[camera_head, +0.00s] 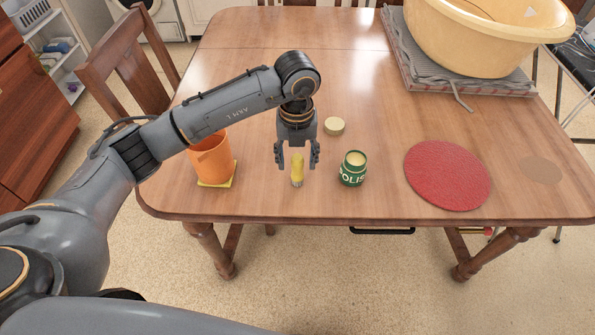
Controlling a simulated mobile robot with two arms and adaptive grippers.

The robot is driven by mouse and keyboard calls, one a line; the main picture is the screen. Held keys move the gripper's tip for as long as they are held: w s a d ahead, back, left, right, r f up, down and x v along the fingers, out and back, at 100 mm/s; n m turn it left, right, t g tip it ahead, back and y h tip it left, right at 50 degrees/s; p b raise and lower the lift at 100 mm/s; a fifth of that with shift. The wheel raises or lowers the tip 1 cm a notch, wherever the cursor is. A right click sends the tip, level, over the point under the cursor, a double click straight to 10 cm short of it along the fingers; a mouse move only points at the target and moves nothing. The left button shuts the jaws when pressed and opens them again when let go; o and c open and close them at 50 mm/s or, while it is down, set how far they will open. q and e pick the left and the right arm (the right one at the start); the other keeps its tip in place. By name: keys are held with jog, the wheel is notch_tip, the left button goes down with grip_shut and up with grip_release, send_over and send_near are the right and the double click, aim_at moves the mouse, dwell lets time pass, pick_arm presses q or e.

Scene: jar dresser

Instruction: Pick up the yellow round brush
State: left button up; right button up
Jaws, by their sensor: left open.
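A small yellow round brush (297,171) stands upright on the wooden table near its front edge. My left gripper (298,163) is open and points down over the brush. Its two fingers appear on either side of the brush's upper part, and I cannot tell whether they touch it. My right gripper is not in view.
A green jar (353,170) stands open just right of the brush, with a round lid (334,126) behind it. An orange cup (211,158) on a yellow coaster (228,182) is at the left. A red round mat (447,175) and a yellow basin (480,40) lie right.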

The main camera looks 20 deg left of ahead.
aim_at(297, 171)
pick_arm(q)
notch_tip(297, 171, down, 4)
jog(key=shift+w+r+p, duration=0.1)
jog(key=shift+w+p, duration=0.05)
jog(key=shift+p, duration=0.2)
jog(key=shift+f, duration=0.6)
jog(key=shift+c, duration=1)
grip_shut()
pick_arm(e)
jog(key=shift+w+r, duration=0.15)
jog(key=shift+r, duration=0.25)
